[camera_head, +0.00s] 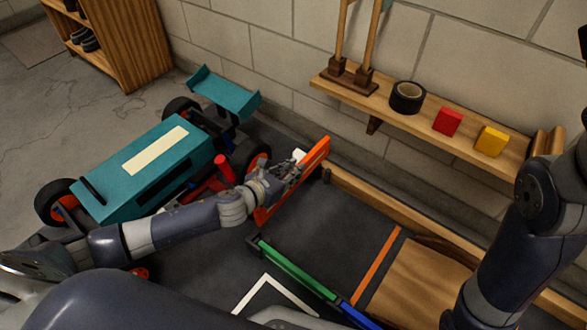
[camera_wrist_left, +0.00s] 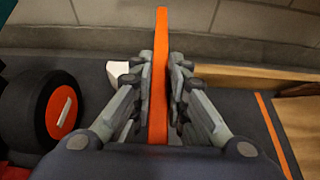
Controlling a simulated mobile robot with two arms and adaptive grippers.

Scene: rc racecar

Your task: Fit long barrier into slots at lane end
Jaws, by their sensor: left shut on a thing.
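My left gripper (camera_head: 287,180) is shut on an orange barrier (camera_head: 315,153), a long thin board standing on edge at the lane end. In the left wrist view the barrier (camera_wrist_left: 161,70) runs upright between the two fingers (camera_wrist_left: 161,90). One dark slot block (camera_head: 253,240) shows near the barrier's near end, and another dark block (camera_head: 326,175) is by its far end at the wall side. I cannot tell whether the barrier sits in either slot. My right gripper is out of view; only its arm shows at the right.
A teal racecar (camera_head: 150,165) with a rear wing stands left of the barrier, close to my left arm. Green (camera_head: 290,268) and blue (camera_head: 357,315) rails edge the dark lane. A wall shelf (camera_head: 430,122) holds black tape (camera_head: 407,97), a red block (camera_head: 447,121) and a yellow block (camera_head: 490,141).

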